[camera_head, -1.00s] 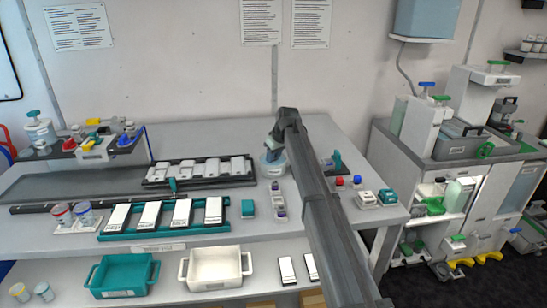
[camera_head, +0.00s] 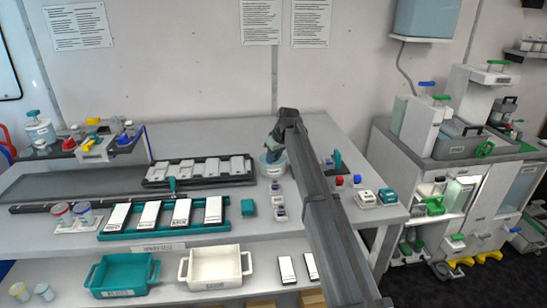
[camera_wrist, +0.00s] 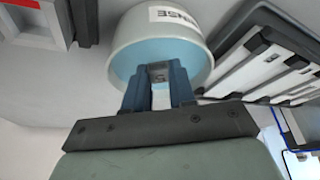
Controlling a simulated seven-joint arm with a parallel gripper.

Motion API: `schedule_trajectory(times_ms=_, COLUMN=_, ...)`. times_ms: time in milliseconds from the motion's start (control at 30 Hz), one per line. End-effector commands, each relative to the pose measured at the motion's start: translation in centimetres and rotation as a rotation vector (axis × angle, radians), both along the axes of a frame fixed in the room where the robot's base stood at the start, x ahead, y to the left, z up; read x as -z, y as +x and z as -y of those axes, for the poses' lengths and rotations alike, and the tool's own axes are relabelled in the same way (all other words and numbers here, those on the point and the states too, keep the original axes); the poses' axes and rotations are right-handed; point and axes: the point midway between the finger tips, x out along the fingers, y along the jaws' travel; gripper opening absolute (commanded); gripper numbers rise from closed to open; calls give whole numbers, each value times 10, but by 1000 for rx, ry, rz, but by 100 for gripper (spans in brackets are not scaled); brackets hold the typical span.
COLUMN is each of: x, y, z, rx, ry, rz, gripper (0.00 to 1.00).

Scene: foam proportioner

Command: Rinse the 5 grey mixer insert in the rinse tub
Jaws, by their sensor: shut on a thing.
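The rinse tub (camera_head: 271,170) is a small round pale tub with a light blue inside, standing on the bench. In the wrist view the tub (camera_wrist: 131,27) shows large, with part of its RINSE label visible. My gripper (camera_wrist: 158,70) is shut on the small grey mixer insert (camera_wrist: 158,76), which bears a mark like a 5. The fingertips and insert overlap the tub's blue opening in the wrist view. I cannot tell how deep the insert is. In the head view my gripper (camera_head: 275,147) is over the tub, and the insert is hidden there.
A black rack (camera_head: 155,183) with pale blocks lies left of the tub. A teal tray (camera_head: 122,233) with white blocks lies in front of it. Small jars (camera_head: 278,201) stand just in front of the tub. Red- and blue-capped items (camera_head: 340,181) stand to the right.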

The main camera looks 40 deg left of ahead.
Motion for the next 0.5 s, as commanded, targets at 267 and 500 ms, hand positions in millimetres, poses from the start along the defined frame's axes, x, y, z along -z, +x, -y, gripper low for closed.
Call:
schedule_trajectory(times_ms=267, x=-1, y=0, z=0, rx=0, ry=0, rz=0, gripper=0)
schedule_trajectory(times_ms=500, x=-14, y=0, z=-1, rx=0, ry=1, rz=1, gripper=0)
